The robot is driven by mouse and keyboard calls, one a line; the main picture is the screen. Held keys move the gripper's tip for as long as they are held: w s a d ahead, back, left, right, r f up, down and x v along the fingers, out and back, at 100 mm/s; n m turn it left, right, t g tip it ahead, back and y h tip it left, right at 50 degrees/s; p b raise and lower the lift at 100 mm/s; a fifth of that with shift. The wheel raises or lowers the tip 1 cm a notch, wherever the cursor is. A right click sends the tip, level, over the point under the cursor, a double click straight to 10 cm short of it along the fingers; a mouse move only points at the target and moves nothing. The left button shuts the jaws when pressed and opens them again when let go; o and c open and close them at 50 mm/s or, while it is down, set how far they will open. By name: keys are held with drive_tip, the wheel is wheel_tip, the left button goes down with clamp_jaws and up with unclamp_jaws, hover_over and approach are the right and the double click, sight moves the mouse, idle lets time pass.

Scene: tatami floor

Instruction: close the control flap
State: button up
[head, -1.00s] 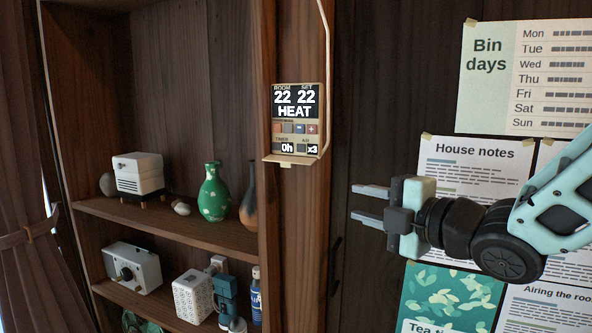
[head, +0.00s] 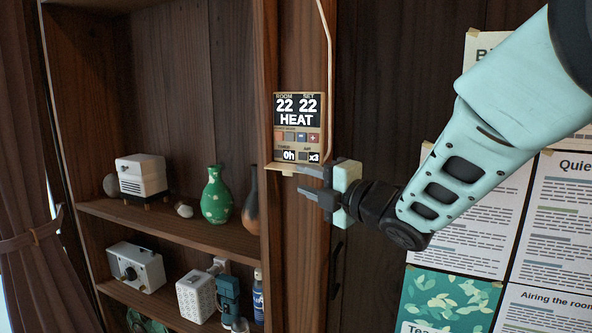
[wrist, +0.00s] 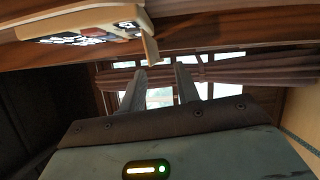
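The control panel (head: 297,125) is mounted on the wooden post and reads 22, 22 and HEAT, with small coloured buttons below. Its flap (head: 284,169) hangs open at the panel's bottom edge, sticking outward with a small tab. In the wrist view the panel (wrist: 85,35) is at the upper left, and the flap (wrist: 150,45) juts out beside it. My gripper (head: 312,184) is just below and right of the flap. Its two fingers are apart with nothing between them. In the wrist view the fingertips (wrist: 163,72) are close to the flap; I cannot tell whether they touch it.
A shelf unit (head: 190,228) to the left holds a green vase (head: 216,196), a dark vase (head: 250,200), a white box-shaped device (head: 141,176) and other small items. A cable (head: 330,80) runs up from the panel's right side. Paper notices cover the wall to the right.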

sight(291, 174)
drive_tip(key=shift+p+x, duration=0.4)
drive_tip(key=shift+x, duration=1.5)
clamp_jaws()
